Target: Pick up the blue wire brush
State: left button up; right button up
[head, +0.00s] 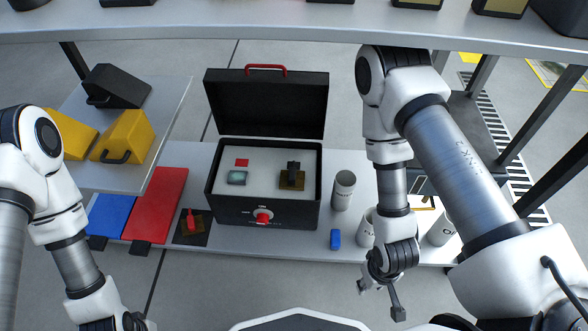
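A small blue object (335,239), which looks like the blue wire brush, rests on the grey table near its front edge, right of the black case. Its bristles cannot be made out. My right gripper (381,298) hangs in front of the table edge, to the right of and nearer than the blue object, apart from it. Its fingers are spread and nothing shows between them. My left gripper (133,322) is at the bottom edge, far left of the blue object and mostly cut off by the frame.
An open black case (222,211) with a red knob stands mid-table. Red (160,200) and blue (110,214) mats lie left. A shelf (170,108) with yellow and black blocks overhangs the left side.

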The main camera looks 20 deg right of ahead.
aim_at(336, 233)
jog(key=z, duration=0.85)
